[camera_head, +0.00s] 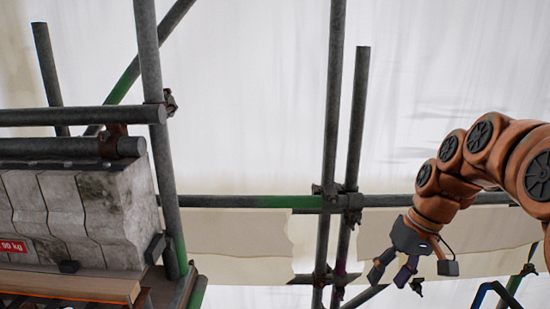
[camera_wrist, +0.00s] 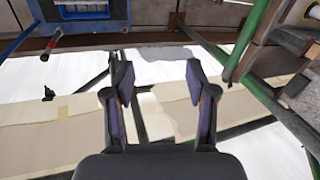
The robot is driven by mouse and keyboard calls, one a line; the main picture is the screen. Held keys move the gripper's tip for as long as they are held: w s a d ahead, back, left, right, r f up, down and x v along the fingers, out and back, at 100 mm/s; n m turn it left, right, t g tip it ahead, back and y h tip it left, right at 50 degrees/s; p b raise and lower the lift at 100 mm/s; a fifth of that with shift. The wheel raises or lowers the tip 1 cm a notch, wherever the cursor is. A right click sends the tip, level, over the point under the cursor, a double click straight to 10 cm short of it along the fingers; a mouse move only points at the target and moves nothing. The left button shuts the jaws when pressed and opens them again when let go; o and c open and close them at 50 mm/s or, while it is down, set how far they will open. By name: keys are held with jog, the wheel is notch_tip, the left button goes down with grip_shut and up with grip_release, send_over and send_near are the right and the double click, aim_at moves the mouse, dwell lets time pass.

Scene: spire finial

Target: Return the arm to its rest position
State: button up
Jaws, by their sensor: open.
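My orange arm comes in from the right edge of the head view. My gripper (camera_head: 395,279) hangs at its end, pointing down, right of the scaffold uprights. In the wrist view my gripper (camera_wrist: 160,90) shows two dark fingers spread apart with nothing between them. Pale sheeting and scaffold tubes show beyond the fingers. No object touches the gripper in either view.
Scaffold uprights (camera_head: 335,110) and a horizontal tube (camera_head: 250,201) stand left of my gripper. Grey stone blocks (camera_head: 85,215) sit at the left on a wooden board (camera_head: 70,285). A blue tray (camera_wrist: 85,20) and a red-ended tool (camera_wrist: 56,35) show in the wrist view.

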jog(key=s+a+f+g+h+p, duration=0.1)
jog(key=s+a+f, duration=0.1)
jog(key=s, duration=1)
jog(key=s+a+f+m+h+p, duration=0.1)
jog(key=s+f, duration=0.3)
jog(key=s, duration=0.8)
jog(key=shift+s+a+f+g+h+p, duration=0.25)
jog(key=shift+a+g+h+p, duration=0.15)
jog(key=shift+a+h, duration=0.45)
jog(key=shift+o, duration=0.4)
jog(key=shift+s+f+m, duration=0.1)
jog(key=shift+s+m, duration=0.1)
jog(key=shift+m, duration=0.1)
jog(key=shift+o, duration=1)
jog(key=shift+s+f, duration=0.1)
jog(key=shift+s, duration=0.05)
